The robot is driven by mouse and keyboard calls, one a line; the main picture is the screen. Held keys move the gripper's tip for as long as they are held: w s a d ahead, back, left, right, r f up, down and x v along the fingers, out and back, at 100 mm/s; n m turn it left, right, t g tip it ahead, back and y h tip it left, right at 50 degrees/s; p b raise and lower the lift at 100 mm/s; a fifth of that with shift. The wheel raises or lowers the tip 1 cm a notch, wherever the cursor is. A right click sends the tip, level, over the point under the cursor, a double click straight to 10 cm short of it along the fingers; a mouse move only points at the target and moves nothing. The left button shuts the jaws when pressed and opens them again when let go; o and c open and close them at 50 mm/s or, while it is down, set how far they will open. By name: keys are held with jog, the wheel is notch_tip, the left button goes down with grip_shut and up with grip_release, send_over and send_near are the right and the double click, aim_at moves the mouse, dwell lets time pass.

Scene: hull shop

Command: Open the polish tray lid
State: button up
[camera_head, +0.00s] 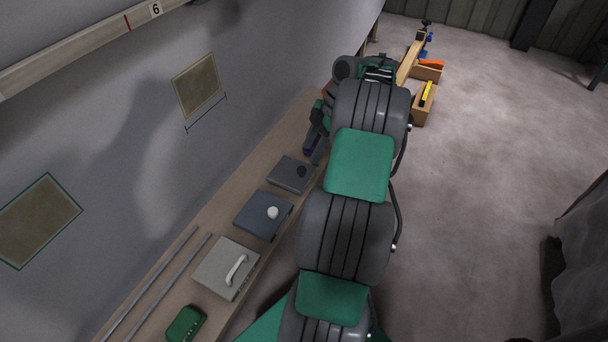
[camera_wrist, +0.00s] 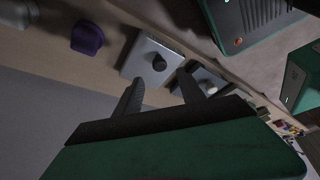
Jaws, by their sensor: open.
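Several lidded boxes stand in a row on the bench, and no label tells me which is the polish tray. In the head view they are a dark grey box (camera_head: 287,181) with a dark knob, a blue-grey box (camera_head: 255,222) with a white knob and a pale box (camera_head: 217,262) with a bar handle. Their lids look shut. In the wrist view my gripper (camera_wrist: 160,76) is open and empty, its fingers pointing toward the grey box (camera_wrist: 140,57) with the dark knob (camera_wrist: 159,62). The knob appears just beyond the fingertips; contact cannot be told.
A purple object (camera_wrist: 87,38) sits on the bench near the grey box. A green box (camera_head: 186,324) and two long rods (camera_head: 150,285) lie at the near end. The wall runs along the bench's left. Wooden boxes (camera_head: 424,103) stand at the far end. Open floor lies right.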

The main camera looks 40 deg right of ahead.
aim_at(302, 168)
jog(key=b+x, duration=0.2)
jog(key=x, duration=0.5)
jog(key=shift+f, duration=0.15)
jog(key=shift+c, duration=0.4)
grip_shut()
dwell(0.7)
